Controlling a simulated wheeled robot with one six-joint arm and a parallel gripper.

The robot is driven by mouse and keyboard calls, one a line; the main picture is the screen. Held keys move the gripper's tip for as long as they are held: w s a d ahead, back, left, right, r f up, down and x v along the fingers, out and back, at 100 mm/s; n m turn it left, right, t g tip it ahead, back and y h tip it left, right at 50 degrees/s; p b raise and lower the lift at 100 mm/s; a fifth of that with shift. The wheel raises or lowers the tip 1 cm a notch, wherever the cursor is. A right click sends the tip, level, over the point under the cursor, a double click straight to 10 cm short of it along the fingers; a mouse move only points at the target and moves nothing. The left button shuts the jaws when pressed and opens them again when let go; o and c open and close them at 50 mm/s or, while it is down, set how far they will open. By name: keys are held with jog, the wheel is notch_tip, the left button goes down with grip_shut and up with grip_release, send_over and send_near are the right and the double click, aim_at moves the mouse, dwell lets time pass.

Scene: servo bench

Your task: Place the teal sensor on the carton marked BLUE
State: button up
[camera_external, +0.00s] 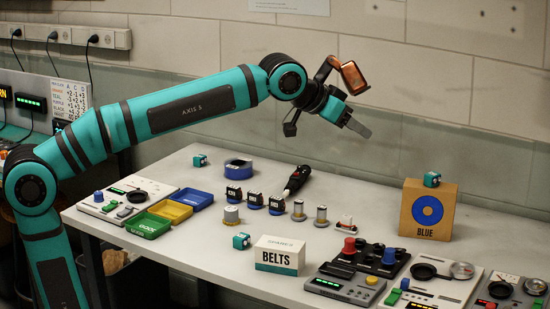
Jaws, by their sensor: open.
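The tan carton marked BLUE (407,222) stands upright at the right rear of the bench, with a blue ring on its front. A small teal sensor (432,179) sits on its top. Two similar small teal blocks are on the bench, one at the back left (200,160) and one left of the BELTS box (241,241). My gripper (360,124) is raised above the bench, left of the carton and apart from it. It is open, with nothing visible between its fingers.
A white BELTS box (279,255) stands at the front. Blue, yellow and green trays (169,212) lie at left. A blue tape roll (238,168), several small parts and a black-handled tool (297,178) occupy the middle. Control panels (345,284) fill the front right.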

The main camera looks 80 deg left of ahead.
jog(key=s+d+f+t, duration=0.2)
jog(key=s+f, duration=0.2)
jog(key=s, duration=0.6)
jog(key=s+d+f+m+t+h, duration=0.1)
jog(key=s+d+f+t, duration=0.1)
jog(key=s, duration=0.8)
jog(key=s+d+f+m+t, duration=0.1)
jog(key=s+d+f+t, duration=0.2)
jog(key=s+f, duration=0.4)
jog(key=s+d, duration=0.1)
jog(key=s, duration=0.2)
jog(key=shift+s, duration=0.35)
